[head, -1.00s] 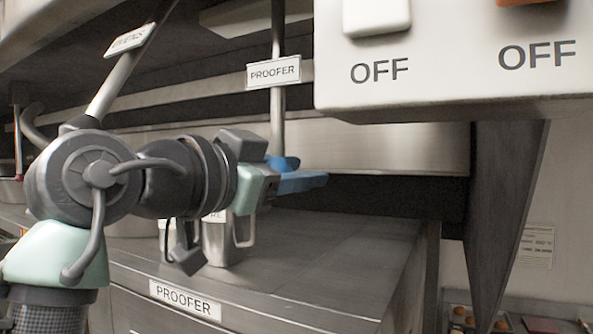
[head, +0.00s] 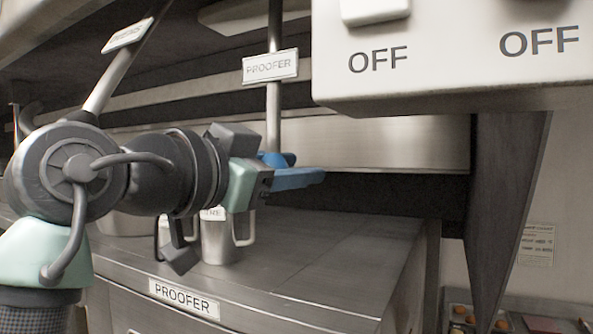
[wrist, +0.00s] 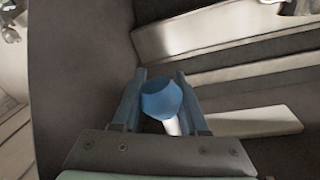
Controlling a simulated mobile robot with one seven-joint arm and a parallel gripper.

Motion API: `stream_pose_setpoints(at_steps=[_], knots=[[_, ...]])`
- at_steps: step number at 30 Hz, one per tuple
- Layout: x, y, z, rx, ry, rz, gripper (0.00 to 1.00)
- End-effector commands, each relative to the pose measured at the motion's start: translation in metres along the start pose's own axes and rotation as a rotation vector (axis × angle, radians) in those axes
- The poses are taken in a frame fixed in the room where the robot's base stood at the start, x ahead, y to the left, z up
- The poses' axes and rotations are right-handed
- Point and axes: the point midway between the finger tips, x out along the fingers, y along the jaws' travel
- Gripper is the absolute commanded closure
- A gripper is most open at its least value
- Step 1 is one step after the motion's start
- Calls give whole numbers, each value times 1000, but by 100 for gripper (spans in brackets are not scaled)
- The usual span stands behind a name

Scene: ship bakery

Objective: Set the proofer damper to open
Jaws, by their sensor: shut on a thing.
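The proofer damper is a metal rod (head: 273,115) that hangs nearly upright, with a white PROOFER label (head: 270,66) on it. In the wrist view, a rounded blue knob (wrist: 162,99) sits at the end of the pale rod (wrist: 172,127). My gripper (head: 296,176) is at the rod's lower end, its blue fingers pointing right. In the wrist view my gripper (wrist: 161,74) is shut on the knob, one finger on each side. In the head view the fingers and knob merge, and the rod's end is hidden.
A second labelled rod (head: 112,78) slants at the left behind my arm. A white switch box (head: 440,85) marked OFF hangs close at upper right. A metal mug (head: 216,243) stands below my gripper on the proofer top (head: 320,243). That top is clear to the right.

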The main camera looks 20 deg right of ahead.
Motion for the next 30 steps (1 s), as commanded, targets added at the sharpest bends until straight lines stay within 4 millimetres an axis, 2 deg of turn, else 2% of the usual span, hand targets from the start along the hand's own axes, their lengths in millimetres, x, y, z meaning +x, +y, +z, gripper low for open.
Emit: stream_pose_setpoints(at_steps=[8, 18, 24, 30], knots=[[-49, 10, 3, -1, -6, 3, 100], [-114, 14, -15, -4, -8, 9, 100], [-137, 13, -24, -5, -8, 9, 100], [-146, 13, -29, -4, -8, 10, 100]])
